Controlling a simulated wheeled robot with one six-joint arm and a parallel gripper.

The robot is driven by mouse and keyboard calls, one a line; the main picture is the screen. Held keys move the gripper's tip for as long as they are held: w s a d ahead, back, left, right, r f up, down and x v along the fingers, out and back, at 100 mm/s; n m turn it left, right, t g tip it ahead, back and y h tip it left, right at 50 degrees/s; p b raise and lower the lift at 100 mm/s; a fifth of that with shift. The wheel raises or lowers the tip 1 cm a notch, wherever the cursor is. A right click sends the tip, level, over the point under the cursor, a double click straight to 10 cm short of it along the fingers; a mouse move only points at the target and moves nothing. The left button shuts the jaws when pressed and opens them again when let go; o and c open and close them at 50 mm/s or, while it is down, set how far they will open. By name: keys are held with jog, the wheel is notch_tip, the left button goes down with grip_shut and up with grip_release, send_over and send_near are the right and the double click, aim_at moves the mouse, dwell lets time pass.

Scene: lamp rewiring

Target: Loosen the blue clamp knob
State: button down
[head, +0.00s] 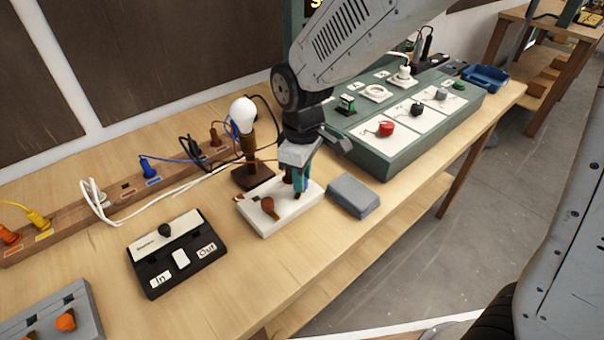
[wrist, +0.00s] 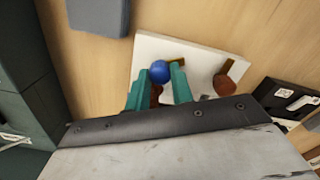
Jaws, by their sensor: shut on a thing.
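The white clamp block (head: 280,218) lies on the wooden bench, and it also shows in the wrist view (wrist: 205,60). The round blue clamp knob (wrist: 159,71) sits on it, between the fingertips of my gripper (wrist: 160,78). My gripper (head: 300,182) points down at the block, its teal fingers shut on the blue knob. In the head view the fingers hide the blue knob. A brown knob (head: 267,204) stands on the other part of the block, clear of the fingers; it also shows in the wrist view (wrist: 224,84).
A grey block (head: 354,195) lies close to the right of the white block. A lamp with a white bulb (head: 242,113) stands behind it. A black In/Out box (head: 177,255) lies to the left. A green panel (head: 400,140) with a red knob stands to the right.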

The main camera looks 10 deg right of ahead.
jog(key=n, duration=0.6)
jog(key=shift+r+n, duration=0.1)
jog(key=shift+n, duration=0.2)
jog(key=n, duration=0.6)
dwell(0.4)
jog(key=c, duration=1.5)
grip_release()
notch_tip(320, 180, up, 8)
jog(key=shift+f, duration=0.1)
